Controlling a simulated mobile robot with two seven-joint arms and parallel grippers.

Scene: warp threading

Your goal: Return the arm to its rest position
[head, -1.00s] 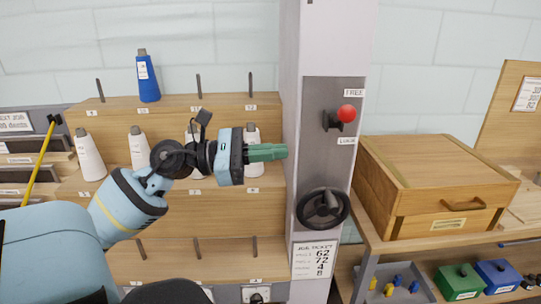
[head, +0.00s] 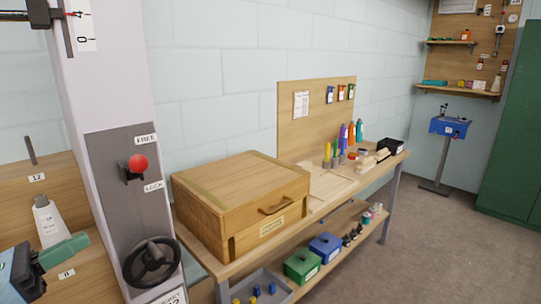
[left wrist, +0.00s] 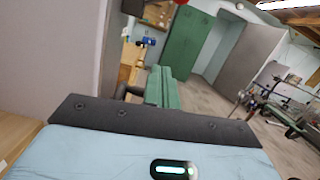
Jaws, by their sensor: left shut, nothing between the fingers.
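My left gripper (head: 80,242) shows at the lower left of the head view, its green fingers pointing right, in front of the wooden shelf and left of the grey column. The fingers are shut with nothing between them. In the left wrist view the same green fingers (left wrist: 160,86) stand together and empty beyond the blue gripper body. Most of my left arm is outside the head view. My right gripper is in neither view.
The column (head: 100,100) carries a red-knobbed lever (head: 138,163) between the FREE and LOCK labels, and a black handwheel (head: 151,262). A white cone (head: 48,222) stands behind the gripper. A wooden box (head: 240,200) sits on the bench. Floor (head: 430,245) is clear at right.

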